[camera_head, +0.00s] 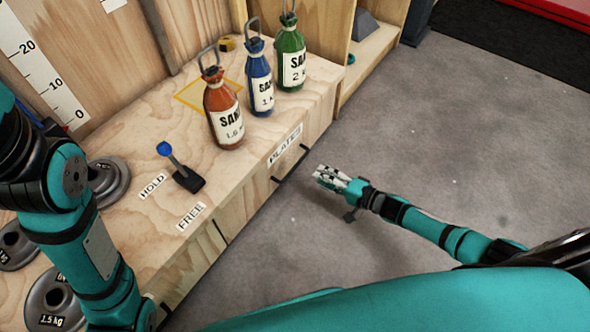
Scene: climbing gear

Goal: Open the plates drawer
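The plates drawer (262,185) is in the front of the wooden bench, under a white label reading PLATES (285,144). Its dark bar handle (291,164) stands out from the front, and the drawer front looks flush with the bench. My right gripper (318,174) is over the grey floor just right of the handle, its fingers pointing at the bench. It looks apart from the handle. The fingers are small here, and I cannot tell whether they are open. My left arm comes down the left side; its gripper is not in view.
Red, blue and green sand bottles (223,112) stand on the bench top (128,140). A blue-knobbed lever (181,171) sits between HOLD and FREE labels. Several weight plates (52,298) lie at the left. The floor (440,130) to the right is clear.

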